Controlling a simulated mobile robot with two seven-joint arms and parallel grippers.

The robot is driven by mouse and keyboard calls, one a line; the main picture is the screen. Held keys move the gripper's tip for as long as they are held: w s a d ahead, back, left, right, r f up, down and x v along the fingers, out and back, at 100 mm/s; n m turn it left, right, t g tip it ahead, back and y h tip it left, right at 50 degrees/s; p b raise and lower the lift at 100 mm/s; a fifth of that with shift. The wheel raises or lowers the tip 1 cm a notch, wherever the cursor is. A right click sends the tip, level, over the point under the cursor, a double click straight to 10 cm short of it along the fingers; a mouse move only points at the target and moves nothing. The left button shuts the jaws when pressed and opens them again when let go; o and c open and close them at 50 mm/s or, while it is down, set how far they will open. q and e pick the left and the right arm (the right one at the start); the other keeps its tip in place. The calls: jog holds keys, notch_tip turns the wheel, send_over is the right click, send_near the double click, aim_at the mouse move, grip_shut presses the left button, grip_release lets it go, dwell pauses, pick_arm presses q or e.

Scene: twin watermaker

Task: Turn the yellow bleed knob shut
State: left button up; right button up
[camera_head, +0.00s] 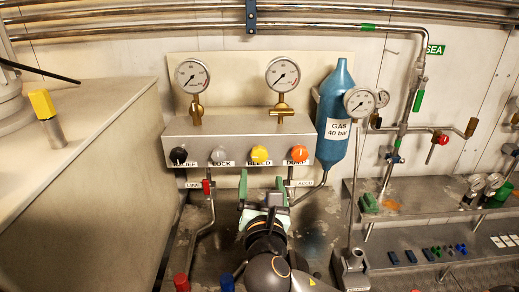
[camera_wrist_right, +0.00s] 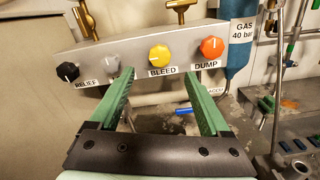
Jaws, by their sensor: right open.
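The yellow bleed knob (camera_head: 260,154) is on the front of a grey panel box (camera_head: 238,131), above a BLEED label, between the grey LOCK knob (camera_head: 219,155) and the orange DUMP knob (camera_head: 297,154). My right gripper (camera_head: 262,184) is open and empty, its green fingers just below the knob row in the head view. In the right wrist view the bleed knob (camera_wrist_right: 159,55) shows above and between the fingertips (camera_wrist_right: 159,76), with nothing between them. The fingers do not appear to touch it. My left gripper is not in view.
A black RELIEF knob (camera_head: 179,156) is at the panel's left. Two gauges (camera_head: 193,75) stand above it. A blue gas bottle (camera_head: 335,110) is close on the right. A red-handled valve (camera_head: 207,187) hangs below the panel. A bench (camera_head: 85,150) fills the left.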

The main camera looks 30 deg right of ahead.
aim_at(260, 156)
jog(key=p+x, duration=0.1)
jog(key=x, duration=1.1)
jog(key=shift+a, duration=0.1)
jog(key=shift+c, duration=0.2)
grip_shut()
